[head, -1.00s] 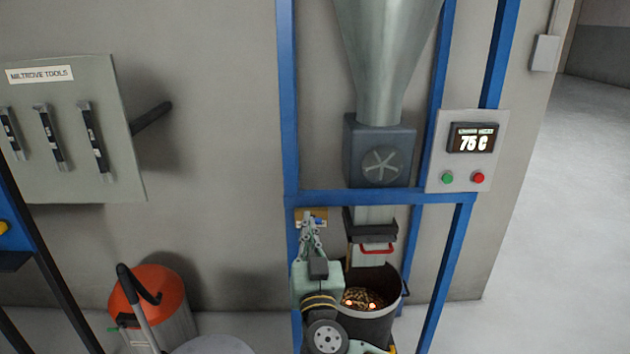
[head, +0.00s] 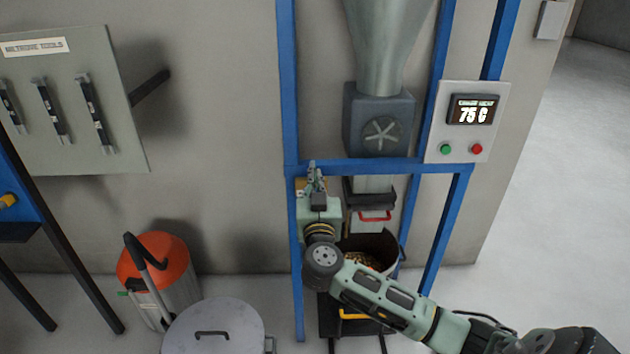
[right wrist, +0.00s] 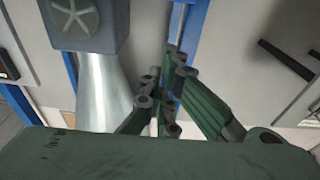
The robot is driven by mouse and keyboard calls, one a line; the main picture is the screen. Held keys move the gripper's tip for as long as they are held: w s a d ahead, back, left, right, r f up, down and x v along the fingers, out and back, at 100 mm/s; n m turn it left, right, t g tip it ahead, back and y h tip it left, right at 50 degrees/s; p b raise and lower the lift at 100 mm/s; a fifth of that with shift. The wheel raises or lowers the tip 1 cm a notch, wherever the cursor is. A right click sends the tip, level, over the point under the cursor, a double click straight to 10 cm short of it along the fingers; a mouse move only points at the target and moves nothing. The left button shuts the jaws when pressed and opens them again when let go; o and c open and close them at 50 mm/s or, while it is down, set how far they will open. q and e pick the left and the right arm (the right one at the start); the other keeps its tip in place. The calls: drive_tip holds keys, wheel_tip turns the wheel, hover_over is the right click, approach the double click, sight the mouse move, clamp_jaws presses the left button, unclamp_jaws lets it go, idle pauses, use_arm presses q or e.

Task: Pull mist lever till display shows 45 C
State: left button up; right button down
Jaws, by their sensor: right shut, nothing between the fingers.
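The display (head: 473,109) on the grey control panel reads 75 C. My right gripper (head: 314,172) is shut at the left post of the blue frame, in front of a small brass-coloured plate (head: 301,186). The gripper and wrist hide most of this plate, and I cannot make out the mist lever itself. In the right wrist view my right gripper's green fingers (right wrist: 165,85) are together beside the blue post, with nothing seen between them. My left gripper is not in view.
A dark bucket (head: 385,246) stands below the chute, partly behind my right arm. A red handle (head: 376,216) sits above it. An orange-topped vacuum (head: 160,262) and a lidded drum (head: 213,330) stand at left. Open floor (head: 560,200) lies at right.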

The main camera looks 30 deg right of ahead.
drive_tip(key=shift+w+d+f, duration=0.5)
drive_tip(key=shift+w+f, duration=0.3)
drive_tip(key=shift+f, duration=0.05)
drive_tip(key=shift+w+d+f, duration=0.5)
drive_tip(key=shift+w+f, duration=0.25)
drive_tip(key=shift+f, duration=0.1)
